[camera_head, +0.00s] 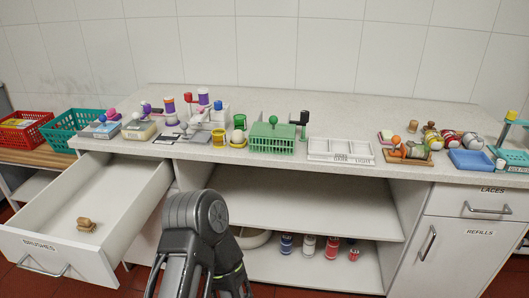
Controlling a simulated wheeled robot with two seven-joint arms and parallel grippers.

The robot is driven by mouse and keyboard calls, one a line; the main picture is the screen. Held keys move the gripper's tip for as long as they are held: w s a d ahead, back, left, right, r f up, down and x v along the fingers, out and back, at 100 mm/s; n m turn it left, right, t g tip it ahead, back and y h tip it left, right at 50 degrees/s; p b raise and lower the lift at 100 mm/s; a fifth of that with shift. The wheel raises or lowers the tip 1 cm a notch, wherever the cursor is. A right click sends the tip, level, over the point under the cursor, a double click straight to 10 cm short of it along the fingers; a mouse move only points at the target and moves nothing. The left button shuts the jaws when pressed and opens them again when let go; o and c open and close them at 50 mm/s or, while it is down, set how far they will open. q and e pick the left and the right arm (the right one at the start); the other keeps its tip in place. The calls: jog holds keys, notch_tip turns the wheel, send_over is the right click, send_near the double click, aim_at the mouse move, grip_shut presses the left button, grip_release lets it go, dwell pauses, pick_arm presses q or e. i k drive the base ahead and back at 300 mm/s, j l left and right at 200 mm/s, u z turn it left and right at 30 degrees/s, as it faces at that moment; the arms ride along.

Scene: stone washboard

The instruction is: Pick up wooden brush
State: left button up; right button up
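A small wooden brush (86,225) lies in the open drawer (110,190) at the left. The drawer front is labelled BRUSHES and has a metal handle. The brush sits on the bare white drawer floor, near the front panel, with nothing else beside it. A dark grey jointed part of my own arm stands at the bottom centre, right of the drawer and well apart from the brush. Neither of my grippers' fingertips shows in this view.
The speckled counter (350,115) carries bottles, a green basket (272,138), a white divided tray (340,150) and shoe-care items. Below it are open shelves with several small jars. A red basket (25,130) and a teal basket (70,128) stand left. The drawer walls surround the brush.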

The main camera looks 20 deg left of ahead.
aim_at(85, 224)
jog(key=u, duration=2.2)
jog(key=i+j, duration=0.3)
jog(key=i+j+z, duration=0.15)
jog(key=j, duration=0.25)
jog(key=i+j, duration=0.35)
jog(key=i+j+z, duration=0.1)
jog(key=i+j, duration=0.2)
jog(key=i+j+z, duration=0.1)
jog(key=i+j, duration=0.15)
jog(key=j, duration=0.2)
jog(key=i+j, duration=0.25)
jog(key=j, duration=0.15)
jog(key=i+j+z, duration=0.15)
jog(key=i+j, duration=0.2)
jog(key=k, duration=0.15)
jog(key=i+l, duration=0.15)
jog(key=l+u, duration=0.05)
